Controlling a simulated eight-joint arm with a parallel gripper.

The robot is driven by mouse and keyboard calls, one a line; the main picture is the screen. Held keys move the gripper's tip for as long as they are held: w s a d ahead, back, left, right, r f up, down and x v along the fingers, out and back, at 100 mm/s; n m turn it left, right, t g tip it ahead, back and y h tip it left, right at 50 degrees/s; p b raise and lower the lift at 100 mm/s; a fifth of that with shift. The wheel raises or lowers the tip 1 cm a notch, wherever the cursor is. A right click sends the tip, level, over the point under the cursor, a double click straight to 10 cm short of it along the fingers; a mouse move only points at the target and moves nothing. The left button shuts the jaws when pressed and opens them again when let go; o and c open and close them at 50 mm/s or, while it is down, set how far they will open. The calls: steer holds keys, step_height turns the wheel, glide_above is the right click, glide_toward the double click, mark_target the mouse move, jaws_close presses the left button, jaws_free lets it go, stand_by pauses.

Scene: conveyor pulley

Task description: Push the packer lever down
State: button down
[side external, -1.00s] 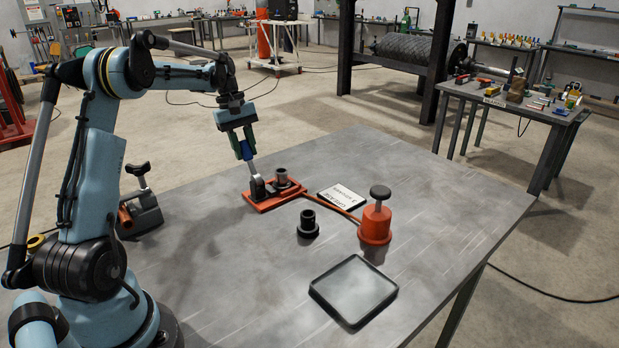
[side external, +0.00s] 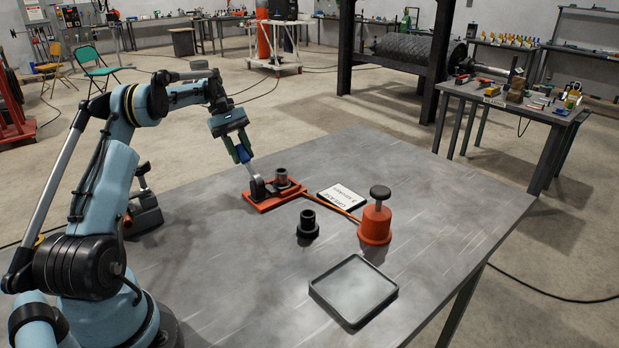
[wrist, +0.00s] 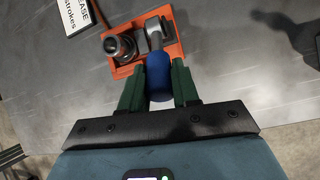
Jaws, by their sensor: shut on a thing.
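The packer lever has a blue grip (side external: 243,155) and a pale metal shaft that rises from a pivot on the orange-red packer base (side external: 262,205). The lever stands tilted, leaning left and up from the pivot in the side view. My gripper (side external: 242,151) is shut on the blue grip. In the wrist view, the green fingers of my gripper (wrist: 158,88) lie on both sides of the blue grip (wrist: 157,72), and the shaft runs up into the orange base (wrist: 119,72). A metal cylindrical part (side external: 281,178) sits on the base beside the lever.
A white sign (side external: 341,197) lies behind the red pump pot (side external: 375,224) with a dark knob. A black ring part (side external: 307,225) and a grey tray (side external: 314,288) are nearer the front. A dark clamp-like device (side external: 144,214) stands at left. The table's right side is clear.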

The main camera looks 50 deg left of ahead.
steer(key=c, duration=0.8)
jaws_free()
steer(key=shift+a+r, duration=0.35)
steer(key=shift+r, duration=0.2)
steer(key=r, duration=0.4)
steer(key=a+r, duration=0.1)
steer(key=r, duration=0.1)
steer(key=shift+r, duration=0.35)
steer(key=shift+s+d+r, duration=0.1)
steer(key=shift+r, duration=0.75)
